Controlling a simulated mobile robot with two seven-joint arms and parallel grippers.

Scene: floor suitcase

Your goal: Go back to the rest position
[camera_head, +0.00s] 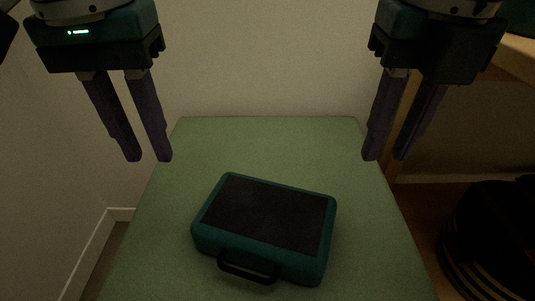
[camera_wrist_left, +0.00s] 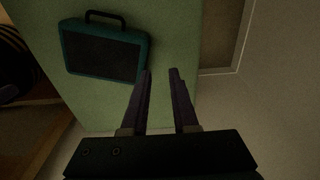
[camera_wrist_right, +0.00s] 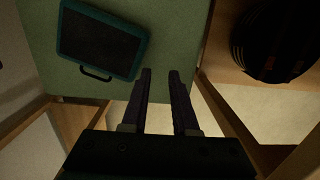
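My left gripper (camera_head: 148,158) hangs at the upper left of the head view, its two fingers apart with nothing between them. My right gripper (camera_head: 385,158) hangs at the upper right, also with its fingers apart and empty. Both are clear of the teal suitcase (camera_head: 265,225), which lies flat and closed with a dark top panel and a black handle (camera_head: 247,270) toward me. The suitcase also shows in the left wrist view (camera_wrist_left: 103,50) and the right wrist view (camera_wrist_right: 100,42), beside the fingertips and apart from them.
The suitcase lies on a green surface (camera_head: 270,145) with free room around it. A wall (camera_head: 270,60) stands behind. A dark rounded ribbed object (camera_head: 490,240) sits at the right, below a wooden shelf or table edge (camera_head: 515,55).

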